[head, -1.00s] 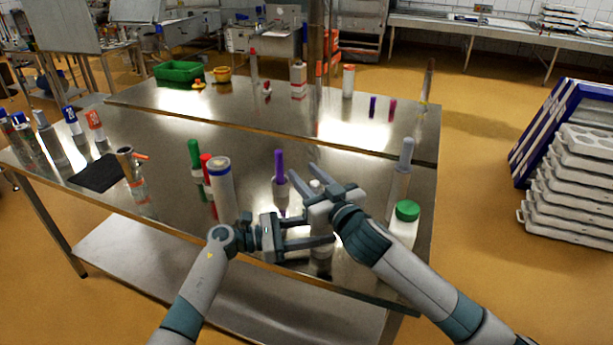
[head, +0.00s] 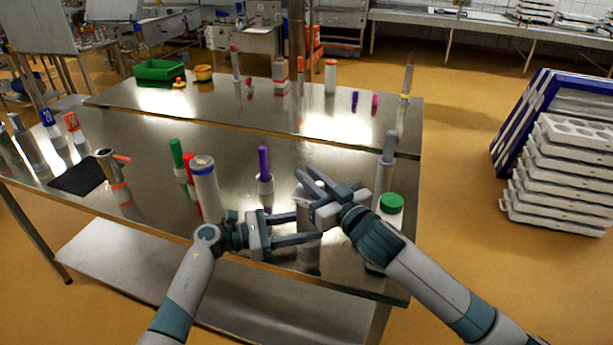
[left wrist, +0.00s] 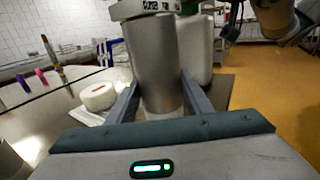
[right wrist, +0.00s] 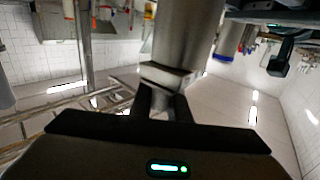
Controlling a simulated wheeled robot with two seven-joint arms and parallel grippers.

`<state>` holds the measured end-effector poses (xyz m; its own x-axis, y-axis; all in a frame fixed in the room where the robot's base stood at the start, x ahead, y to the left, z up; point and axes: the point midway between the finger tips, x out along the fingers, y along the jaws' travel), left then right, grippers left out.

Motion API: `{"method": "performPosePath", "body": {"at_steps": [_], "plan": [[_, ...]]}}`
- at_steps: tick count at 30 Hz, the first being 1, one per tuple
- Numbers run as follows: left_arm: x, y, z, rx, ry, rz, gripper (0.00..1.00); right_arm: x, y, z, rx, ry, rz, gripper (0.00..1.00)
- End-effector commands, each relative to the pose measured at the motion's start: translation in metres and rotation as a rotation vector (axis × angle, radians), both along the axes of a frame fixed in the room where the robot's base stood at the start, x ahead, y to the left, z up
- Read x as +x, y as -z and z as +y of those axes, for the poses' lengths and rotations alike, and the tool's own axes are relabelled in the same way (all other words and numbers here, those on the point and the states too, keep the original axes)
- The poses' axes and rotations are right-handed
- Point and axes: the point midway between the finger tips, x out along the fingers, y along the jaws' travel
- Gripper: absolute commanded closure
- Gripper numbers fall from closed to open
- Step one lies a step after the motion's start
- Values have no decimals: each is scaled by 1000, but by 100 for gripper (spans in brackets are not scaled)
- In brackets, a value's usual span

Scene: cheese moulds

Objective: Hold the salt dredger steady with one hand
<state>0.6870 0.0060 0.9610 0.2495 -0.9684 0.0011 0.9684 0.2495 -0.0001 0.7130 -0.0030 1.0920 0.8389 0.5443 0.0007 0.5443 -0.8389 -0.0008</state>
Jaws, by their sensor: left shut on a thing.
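The salt dredger, a steel cylinder (head: 303,213), stands upright near the table's front edge. My left gripper (head: 308,228) is shut around its body; the left wrist view shows the steel body (left wrist: 163,65) between both fingers. My right gripper (head: 318,185) is at the dredger's top end. My fingers hide part of the dredger in the head view.
A white bottle with a green cap (head: 391,203) stands close on the right. A purple-topped bottle (head: 263,165) and a blue-rimmed cylinder (head: 204,185) stand left of the dredger. A white round piece (left wrist: 97,97) lies nearby. The table's front edge is close.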

Motion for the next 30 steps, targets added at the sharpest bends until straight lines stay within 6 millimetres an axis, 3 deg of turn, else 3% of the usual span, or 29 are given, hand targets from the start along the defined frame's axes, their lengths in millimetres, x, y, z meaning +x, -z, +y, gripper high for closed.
{"method": "performPosePath", "body": {"at_steps": [1, 3, 17, 30], "plan": [[3, 0, 5, 1, -10, 1, 86, 1, 1, -3, -4, 6, 0, 75], [3, 0, 4, 1, -9, 1, 86, 1, 1, -3, -3, 5, 1, 65], [1, 1, 2, 1, -5, 1, 86, -6, 1, -6, -2, 3, 1, 65], [1, 1, 2, 2, -4, 1, 86, -61, 2, -41, -2, 3, 3, 65]]}}
